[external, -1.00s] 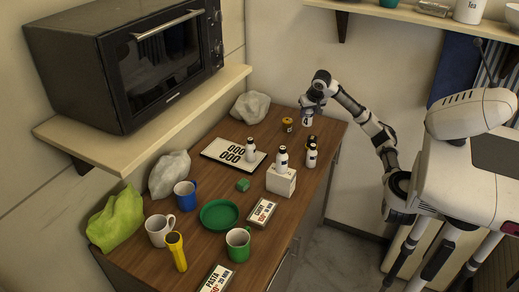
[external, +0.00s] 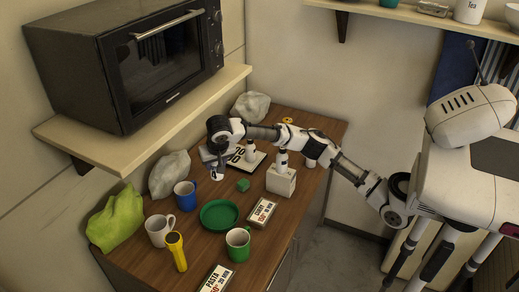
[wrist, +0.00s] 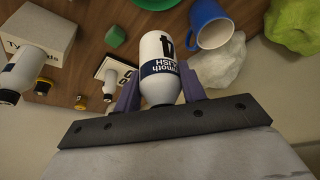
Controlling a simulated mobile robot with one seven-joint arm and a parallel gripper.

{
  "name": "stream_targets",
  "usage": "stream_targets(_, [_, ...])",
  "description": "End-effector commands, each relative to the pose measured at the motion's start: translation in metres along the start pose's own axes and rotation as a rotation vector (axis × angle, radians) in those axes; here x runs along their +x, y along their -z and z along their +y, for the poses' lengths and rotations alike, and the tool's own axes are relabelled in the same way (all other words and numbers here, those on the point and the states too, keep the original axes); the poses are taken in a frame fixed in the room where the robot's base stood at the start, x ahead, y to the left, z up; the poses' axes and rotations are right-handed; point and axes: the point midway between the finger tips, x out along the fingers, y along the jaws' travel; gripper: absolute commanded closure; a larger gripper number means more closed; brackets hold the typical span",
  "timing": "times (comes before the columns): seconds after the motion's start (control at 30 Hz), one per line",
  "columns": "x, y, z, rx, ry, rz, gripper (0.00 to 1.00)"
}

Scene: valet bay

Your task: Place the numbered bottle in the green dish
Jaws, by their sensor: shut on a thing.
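My gripper (wrist: 160,92) is shut on a white bottle (wrist: 158,68) with a dark blue band and a dark numeral that looks like a 4. In the external view my gripper (external: 214,162) holds this bottle (external: 217,174) above the counter, behind the green dish and near the blue mug. The green dish (external: 220,214) lies on the counter and looks empty. Only its edge (wrist: 153,4) shows at the top of the wrist view. The bottle is apart from the dish.
A blue mug (external: 185,195), white mug (external: 159,230), green mug (external: 238,245) and yellow flashlight (external: 176,252) surround the dish. A green cube (external: 243,185) lies behind it.

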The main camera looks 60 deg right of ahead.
Motion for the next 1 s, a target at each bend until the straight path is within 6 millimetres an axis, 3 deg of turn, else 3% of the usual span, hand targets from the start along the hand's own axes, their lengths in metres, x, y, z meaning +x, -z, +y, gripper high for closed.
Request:
stream_targets(0.03, [-0.015, -0.011, -0.013, 0.018, -0.007, 0.006, 0.86])
stream_targets(0.2, [-0.045, -0.033, -0.036, 0.079, -0.029, 0.004, 0.86])
stream_targets(0.37, [-0.056, -0.043, -0.044, 0.106, -0.039, 0.002, 0.86])
stream_targets(0.47, [-0.044, -0.049, -0.045, 0.109, -0.042, -0.001, 0.86])
stream_targets(0.73, [0.022, -0.076, -0.045, 0.106, -0.041, -0.004, 0.86])
stream_targets(1.0, [0.073, -0.097, -0.044, 0.108, -0.04, 0.001, 0.86])
